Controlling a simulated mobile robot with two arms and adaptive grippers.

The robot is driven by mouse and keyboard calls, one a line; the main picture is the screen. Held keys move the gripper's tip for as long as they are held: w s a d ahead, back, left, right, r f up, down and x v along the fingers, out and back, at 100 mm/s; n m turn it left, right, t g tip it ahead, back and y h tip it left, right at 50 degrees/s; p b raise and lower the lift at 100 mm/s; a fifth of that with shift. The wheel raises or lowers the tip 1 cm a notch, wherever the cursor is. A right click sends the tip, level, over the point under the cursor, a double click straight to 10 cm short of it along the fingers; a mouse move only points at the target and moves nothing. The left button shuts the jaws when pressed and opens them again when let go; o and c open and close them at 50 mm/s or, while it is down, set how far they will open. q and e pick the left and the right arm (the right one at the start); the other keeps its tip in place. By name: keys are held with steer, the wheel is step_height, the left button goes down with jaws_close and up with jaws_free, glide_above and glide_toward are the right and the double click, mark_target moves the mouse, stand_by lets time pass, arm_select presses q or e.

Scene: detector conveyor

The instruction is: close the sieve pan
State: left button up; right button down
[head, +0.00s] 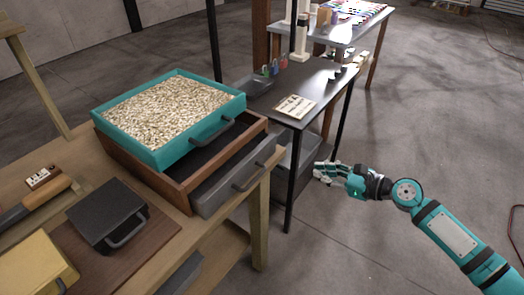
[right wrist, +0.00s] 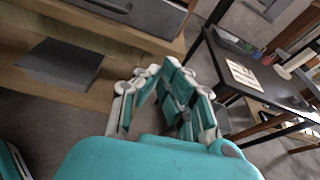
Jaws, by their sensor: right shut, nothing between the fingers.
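The sieve pan, a grey drawer (head: 232,187) with a dark handle (head: 250,176), sticks out of the front of a wooden frame (head: 180,190) on the bench. Above it sits a teal sieve tray (head: 185,152) full of pale grains, with its own dark handle. My right gripper (head: 322,172) is shut and empty, to the right of the pan and apart from it. The right wrist view shows its fingers (right wrist: 160,75) together, with the grey pan front (right wrist: 150,15) beyond at the top. My left gripper is not in view.
A dark side table (head: 318,82) with a card, padlocks and a grey tray stands behind and right of the bench. A dark box with a handle (head: 108,212) sits on a brown board at the front left. The floor around my right arm is open.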

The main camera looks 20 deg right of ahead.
steer(key=r, duration=0.1)
steer(key=p, duration=0.1)
glide_toward(272, 148)
steer(key=shift+m+g+y, duration=0.3)
steer(key=x, duration=0.4)
steer(key=f+x, duration=0.1)
steer(key=x, duration=0.2)
steer(key=shift+d, duration=0.25)
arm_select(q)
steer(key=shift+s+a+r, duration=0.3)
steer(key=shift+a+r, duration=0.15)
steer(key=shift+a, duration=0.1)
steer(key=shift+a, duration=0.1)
arm_select(e)
steer(key=w+a, duration=0.1)
steer(key=w+a+p, duration=0.1)
steer(key=w+a, duration=0.1)
steer(key=shift+w, duration=0.35)
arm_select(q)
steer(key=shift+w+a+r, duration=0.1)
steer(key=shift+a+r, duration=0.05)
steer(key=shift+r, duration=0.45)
arm_select(e)
steer(key=shift+d, duration=0.1)
